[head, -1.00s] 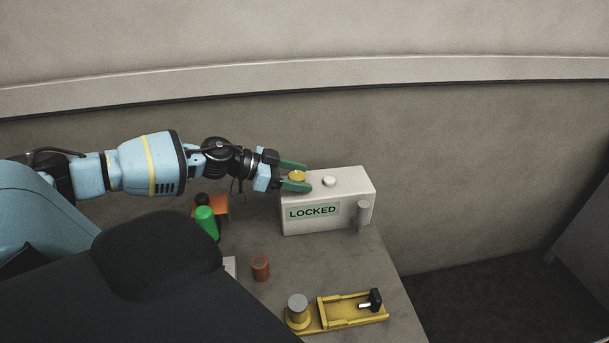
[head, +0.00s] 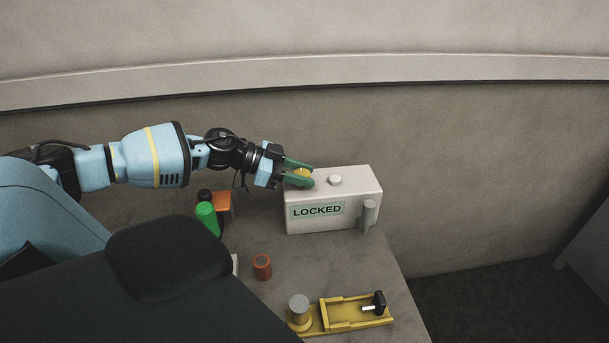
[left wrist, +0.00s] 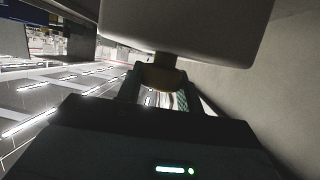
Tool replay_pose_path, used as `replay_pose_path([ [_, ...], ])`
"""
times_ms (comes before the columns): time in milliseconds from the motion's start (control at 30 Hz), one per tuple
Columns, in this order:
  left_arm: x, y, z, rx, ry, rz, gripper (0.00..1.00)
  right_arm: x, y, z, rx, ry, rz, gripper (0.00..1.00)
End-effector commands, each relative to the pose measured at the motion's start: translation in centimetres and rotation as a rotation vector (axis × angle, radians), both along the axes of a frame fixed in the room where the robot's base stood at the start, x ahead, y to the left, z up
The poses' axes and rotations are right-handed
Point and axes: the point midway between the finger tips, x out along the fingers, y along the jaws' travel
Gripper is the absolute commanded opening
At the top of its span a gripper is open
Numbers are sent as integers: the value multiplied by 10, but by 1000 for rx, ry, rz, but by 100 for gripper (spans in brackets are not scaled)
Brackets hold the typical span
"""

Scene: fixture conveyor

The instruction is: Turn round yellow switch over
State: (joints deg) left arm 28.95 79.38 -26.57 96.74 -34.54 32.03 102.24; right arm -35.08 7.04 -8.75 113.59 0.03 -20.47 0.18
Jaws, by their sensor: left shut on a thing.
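The round yellow switch (head: 302,174) sits on the top left of a white box (head: 350,190) whose front label reads LOCKED. My left gripper (head: 303,174) reaches in from the left, its green fingers on either side of the switch and shut on it. In the left wrist view the switch (left wrist: 162,78) shows between the two fingers (left wrist: 160,92), against the white box (left wrist: 185,30). How far the switch is turned cannot be told. My right gripper is not in view.
A white button (head: 335,180) is on the box top and a grey cylinder (head: 369,214) at its front right. A green cylinder (head: 207,219), an orange block (head: 222,203), a brown cup (head: 262,267) and a yellow fixture (head: 345,313) stand on the grey table (head: 330,265).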

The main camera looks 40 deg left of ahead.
Motion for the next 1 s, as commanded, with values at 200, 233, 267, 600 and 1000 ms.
replay_pose_path([
  [200, 2, 1, -7, -1, 2, -149, 14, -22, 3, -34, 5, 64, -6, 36],
  [233, 3, 1, -7, -1, 1, -175, 14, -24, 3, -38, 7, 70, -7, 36],
  [267, 3, 1, -7, -1, 1, -202, 14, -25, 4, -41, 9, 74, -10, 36],
  [600, 3, 0, 0, -4, -8, -500, 14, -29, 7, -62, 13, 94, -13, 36],
  [1000, 2, 0, 1, -1, -5, -812, 14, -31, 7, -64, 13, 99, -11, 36],
])
